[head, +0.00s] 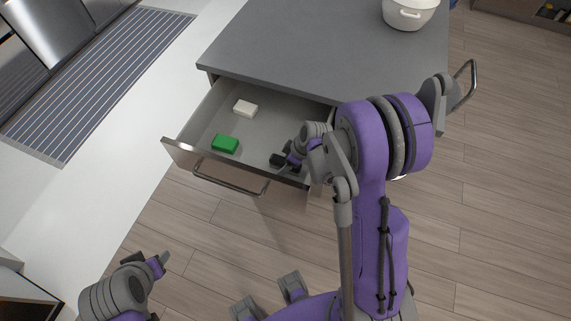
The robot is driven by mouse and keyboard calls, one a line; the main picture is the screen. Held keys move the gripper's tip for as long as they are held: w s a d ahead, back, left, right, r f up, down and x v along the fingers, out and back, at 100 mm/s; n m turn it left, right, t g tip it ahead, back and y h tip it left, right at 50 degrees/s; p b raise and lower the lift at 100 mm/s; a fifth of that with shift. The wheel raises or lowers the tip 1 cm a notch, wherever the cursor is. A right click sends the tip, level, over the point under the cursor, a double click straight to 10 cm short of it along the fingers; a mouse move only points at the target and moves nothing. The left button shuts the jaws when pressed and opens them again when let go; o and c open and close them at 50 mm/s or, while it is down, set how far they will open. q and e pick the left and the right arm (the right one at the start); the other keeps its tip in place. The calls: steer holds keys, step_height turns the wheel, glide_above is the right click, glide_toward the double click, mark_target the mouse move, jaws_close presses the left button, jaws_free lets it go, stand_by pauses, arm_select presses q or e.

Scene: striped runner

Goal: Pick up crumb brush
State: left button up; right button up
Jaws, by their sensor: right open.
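I cannot pick out a crumb brush for certain. An open drawer (190,143) holds a small green block (225,143) and a small white block (245,108), lying apart. My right gripper (284,162) is open at the drawer's right end, low over its floor and to the right of the green block. A dark shape shows at its fingertips; I cannot tell whether it is a finger or a thing in the drawer. My arm hides part of that corner. My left gripper (150,259) is at the lower left, away from the drawer, and its jaws are unclear.
The drawer's front has a bar handle (230,180). Above it is a grey countertop (300,40) with a white pot (408,13) at its far edge. A striped runner (85,75) lies on the white surface at left. The wooden floor (490,190) at right is clear.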

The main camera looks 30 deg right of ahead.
steer(key=shift+f+b, duration=0.25)
steer(key=shift+b, duration=0.1)
stand_by(0.3)
jaws_close()
stand_by(0.5)
